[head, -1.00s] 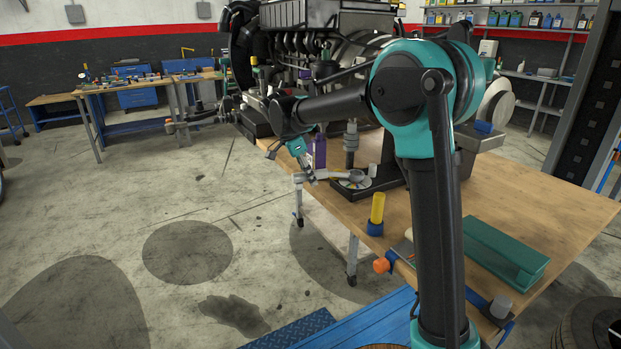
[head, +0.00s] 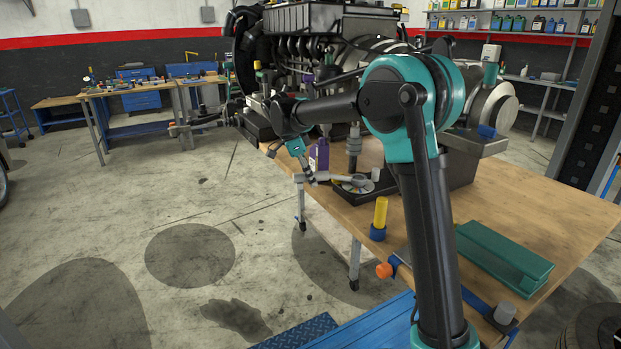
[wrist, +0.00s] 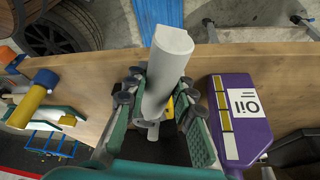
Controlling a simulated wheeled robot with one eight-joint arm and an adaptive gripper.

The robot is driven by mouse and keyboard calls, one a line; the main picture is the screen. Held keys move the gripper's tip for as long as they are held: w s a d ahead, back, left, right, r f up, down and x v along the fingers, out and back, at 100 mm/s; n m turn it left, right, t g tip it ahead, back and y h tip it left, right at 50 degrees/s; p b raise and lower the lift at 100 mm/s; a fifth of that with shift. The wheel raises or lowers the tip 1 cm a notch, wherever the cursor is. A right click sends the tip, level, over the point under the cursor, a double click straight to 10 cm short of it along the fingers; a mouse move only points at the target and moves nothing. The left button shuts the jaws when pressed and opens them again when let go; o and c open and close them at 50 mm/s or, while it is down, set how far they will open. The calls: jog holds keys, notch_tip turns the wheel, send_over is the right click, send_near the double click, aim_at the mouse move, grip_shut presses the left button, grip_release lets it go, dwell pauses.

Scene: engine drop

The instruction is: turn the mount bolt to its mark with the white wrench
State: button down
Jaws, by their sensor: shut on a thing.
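The white wrench (head: 337,178) lies roughly level above the near edge of the wooden bench. Its far end is over a round marked disc (head: 346,188) at the foot of the dark stand. The mount bolt cannot be made out clearly under that end, nor can its mark. My gripper (head: 309,178) is shut on the wrench's handle, at the left end. In the wrist view the pale handle (wrist: 167,62) stands between the two green-and-grey fingers of my gripper (wrist: 158,98).
A purple oil bottle (head: 319,157) stands close beside my gripper; it also shows in the wrist view (wrist: 238,120). A yellow-and-blue piece (head: 380,214) and a green channel (head: 503,254) are on the bench (head: 540,215). The engine (head: 330,22) is above and behind.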

jog(key=shift+s, duration=0.15)
jog(key=shift+r, duration=3.4)
jog(key=shift+d, duration=0.1)
